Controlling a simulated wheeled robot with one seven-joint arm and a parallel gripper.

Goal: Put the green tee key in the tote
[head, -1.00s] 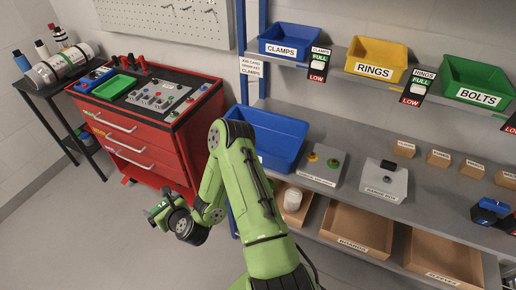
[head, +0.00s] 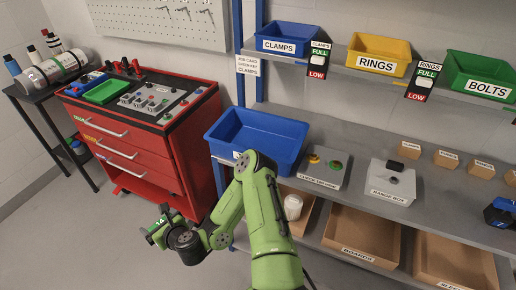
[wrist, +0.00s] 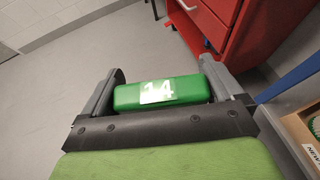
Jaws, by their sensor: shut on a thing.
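My gripper (wrist: 165,95) is shut on the green tee key (wrist: 160,92), whose green block marked 14 lies between the two fingers in the wrist view. In the head view, the gripper (head: 166,226) and the green key (head: 155,231) are low at the left, over the floor in front of the red cabinet. The rest of the key is hidden. The blue tote (head: 292,152) sits on the grey bench, up and right of the gripper. Its inside looks empty, and my arm covers part of its front wall.
The red cabinet (head: 135,150) stands left of the bench, with a green tray (head: 107,91) on top. Cardboard bins (head: 360,235) fill the lower shelf. Floor at lower left is clear.

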